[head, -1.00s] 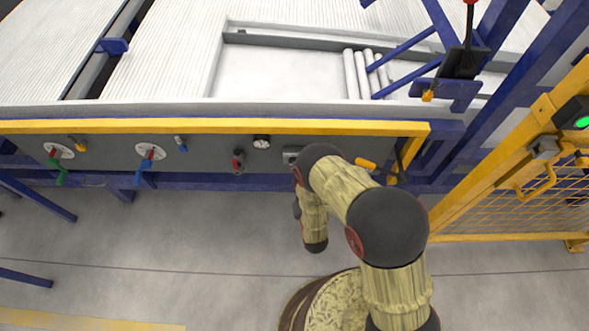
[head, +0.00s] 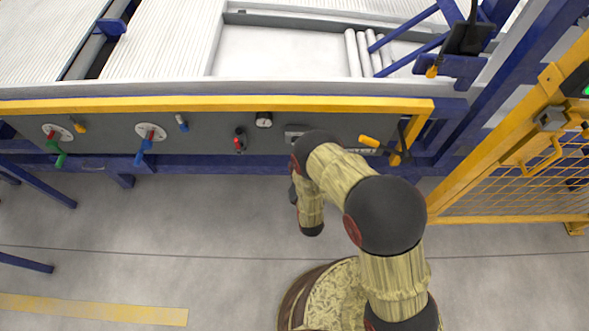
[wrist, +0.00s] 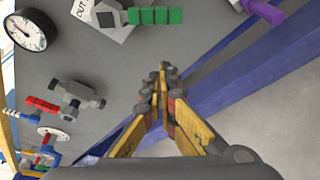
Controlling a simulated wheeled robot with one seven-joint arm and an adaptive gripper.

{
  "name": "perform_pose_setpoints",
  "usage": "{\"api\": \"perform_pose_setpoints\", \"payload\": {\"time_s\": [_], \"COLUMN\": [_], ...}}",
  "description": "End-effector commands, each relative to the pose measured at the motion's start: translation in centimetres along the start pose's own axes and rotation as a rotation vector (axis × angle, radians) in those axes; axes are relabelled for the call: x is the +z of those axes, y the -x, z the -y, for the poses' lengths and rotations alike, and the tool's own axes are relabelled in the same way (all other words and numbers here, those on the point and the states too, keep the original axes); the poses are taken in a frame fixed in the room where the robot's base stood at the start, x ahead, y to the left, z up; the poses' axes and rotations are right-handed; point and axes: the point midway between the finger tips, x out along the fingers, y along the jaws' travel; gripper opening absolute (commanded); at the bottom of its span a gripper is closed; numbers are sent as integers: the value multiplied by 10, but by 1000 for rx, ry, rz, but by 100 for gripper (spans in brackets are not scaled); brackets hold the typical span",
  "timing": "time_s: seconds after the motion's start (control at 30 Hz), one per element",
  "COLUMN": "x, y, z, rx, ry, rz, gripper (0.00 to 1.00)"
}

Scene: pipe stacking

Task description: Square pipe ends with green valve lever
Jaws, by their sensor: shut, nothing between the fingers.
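A green ribbed lever (wrist: 155,16) sticks out from a grey fitting beside an "OUT" label at the top of the wrist view. Another green lever (head: 59,158) hangs below the far-left dial on the panel in the head view. Several white pipes (head: 353,52) lie side by side in the tray at the back; blue bars cover some of them, so I cannot tell whether their ends are even. My gripper (wrist: 163,78) is shut and empty, with yellow fingers, below the green ribbed lever in the wrist view and apart from it.
The grey panel also carries a round gauge (head: 264,119), a red-handled valve (head: 240,140), a blue lever (head: 143,152) and a yellow lever (head: 374,143). A purple handle (wrist: 264,11) shows in the wrist view. A yellow fence (head: 520,160) stands right.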

Motion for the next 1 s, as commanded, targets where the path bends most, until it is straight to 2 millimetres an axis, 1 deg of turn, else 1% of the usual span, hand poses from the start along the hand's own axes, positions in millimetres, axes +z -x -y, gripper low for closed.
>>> {"api": "perform_pose_setpoints", "payload": {"time_s": [0.03,0.2,0.3,0.43,0.63,1.0], "x": [3,4,3,3,3,2], "y": [13,44,62,79,90,90], "z": [-3,-4,-3,-2,-2,-1], "rx": [-4,-2,-2,-2,-1,-1], "ry": [1,1,1,1,0,0], "rz": [-4,-3,-3,-3,-1,-1], "gripper": [0,0,0,0,0,0]}}
